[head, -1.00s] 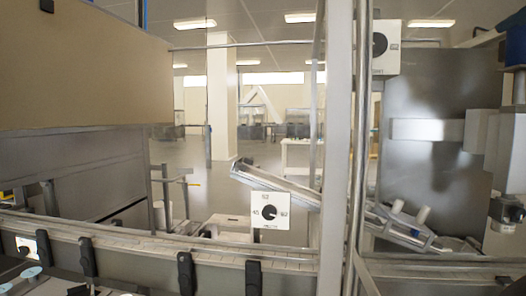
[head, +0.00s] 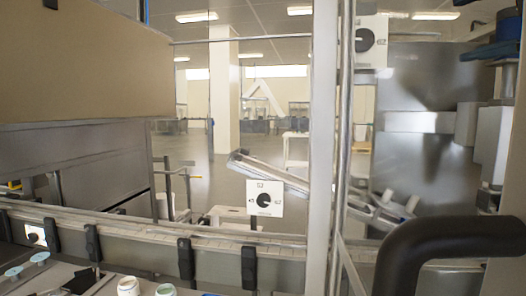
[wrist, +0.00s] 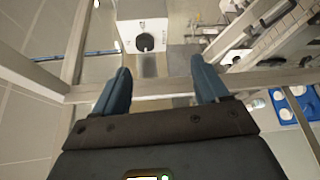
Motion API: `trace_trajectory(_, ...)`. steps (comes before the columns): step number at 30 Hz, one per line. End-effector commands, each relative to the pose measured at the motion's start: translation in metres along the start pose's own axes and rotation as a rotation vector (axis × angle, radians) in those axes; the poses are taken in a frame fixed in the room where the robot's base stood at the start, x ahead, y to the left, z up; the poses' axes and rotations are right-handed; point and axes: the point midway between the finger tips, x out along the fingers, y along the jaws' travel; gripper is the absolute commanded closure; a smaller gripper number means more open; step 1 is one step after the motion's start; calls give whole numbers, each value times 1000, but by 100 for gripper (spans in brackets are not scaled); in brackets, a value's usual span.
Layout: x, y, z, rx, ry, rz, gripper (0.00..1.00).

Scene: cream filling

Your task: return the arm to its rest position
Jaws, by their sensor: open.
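My gripper (wrist: 157,88) shows in the wrist view with its two blue fingers spread apart and nothing between them. Beyond the fingertips, a white panel with a round black dial (wrist: 144,38) sits near the top middle, apart from the fingers. A metal rail (wrist: 165,90) crosses the view behind the fingers. My gripper cannot be made out in the head view.
In the head view, a conveyor (head: 140,228) runs across the front. A metal post (head: 322,150) stands right of a white dial panel (head: 264,199). Another dial panel (head: 371,41) is higher. Small jars (head: 128,286) stand at the bottom. A blue tray (wrist: 296,110) shows in the wrist view.

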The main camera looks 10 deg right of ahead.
Motion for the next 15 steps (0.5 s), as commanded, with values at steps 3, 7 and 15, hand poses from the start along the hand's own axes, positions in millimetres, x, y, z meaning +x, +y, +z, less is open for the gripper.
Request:
trace_trajectory(3, 17, -24, -4, 163, 42, 54, 26)
trace_trajectory(7, 34, -52, -8, 355, 75, 116, 26)
trace_trajectory(15, 62, -122, -26, 733, 108, 203, 26)
